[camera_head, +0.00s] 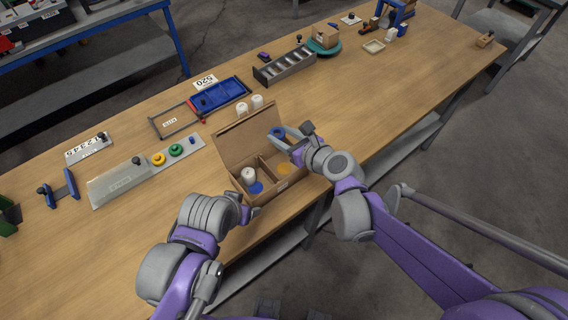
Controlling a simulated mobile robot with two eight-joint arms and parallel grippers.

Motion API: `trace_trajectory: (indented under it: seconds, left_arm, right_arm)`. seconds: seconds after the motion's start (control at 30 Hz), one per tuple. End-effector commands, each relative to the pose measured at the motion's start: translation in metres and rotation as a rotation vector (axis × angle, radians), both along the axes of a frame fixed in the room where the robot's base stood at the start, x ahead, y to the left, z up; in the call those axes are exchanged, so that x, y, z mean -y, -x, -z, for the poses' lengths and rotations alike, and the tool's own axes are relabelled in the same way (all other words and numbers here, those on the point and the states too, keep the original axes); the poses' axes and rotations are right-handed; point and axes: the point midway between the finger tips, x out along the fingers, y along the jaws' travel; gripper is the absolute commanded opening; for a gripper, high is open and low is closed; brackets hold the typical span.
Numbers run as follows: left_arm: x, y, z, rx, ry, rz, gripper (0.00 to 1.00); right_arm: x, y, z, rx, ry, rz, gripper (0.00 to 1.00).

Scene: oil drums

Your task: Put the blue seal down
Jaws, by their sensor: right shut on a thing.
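The blue seal (277,131) is a small blue ring. My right gripper (279,135) is shut on it and holds it over the back right part of an open cardboard box (247,142). The box has a raised lid at its back and dividers inside. Its left compartment holds a white bottle (249,175) and a blue piece (256,188); a yellow piece (284,169) lies in the right one. My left gripper (240,207) is at the box's front left corner; its fingers are too hidden to tell their state.
A grey tray with a yellow ring (158,159) and a green ring (176,150) lies to the left. Two white bottles (243,109) stand behind the box lid. A blue tray (220,96) and a grey slotted rack (285,67) stand farther back.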

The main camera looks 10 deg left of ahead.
Motion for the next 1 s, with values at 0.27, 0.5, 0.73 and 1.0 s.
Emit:
trace_trajectory:
  seconds: [0.27,0.5,0.73,1.0]
  left_arm:
    - [0.000,0.003,0.008,-0.005,0.000,0.000,0.68]
    - [0.000,0.004,0.012,-0.008,0.000,0.000,0.68]
    - [0.000,0.005,0.013,-0.009,0.000,0.000,0.68]
    - [0.000,0.006,0.015,-0.011,0.000,0.000,0.68]
  right_arm:
    - [0.000,0.001,0.048,-0.001,-0.001,-0.001,0.00]
    - [0.000,0.000,0.077,-0.001,-0.001,0.001,0.00]
    - [0.000,0.000,0.094,-0.001,-0.001,0.000,0.00]
    - [0.000,0.000,0.096,-0.001,-0.001,0.000,0.00]
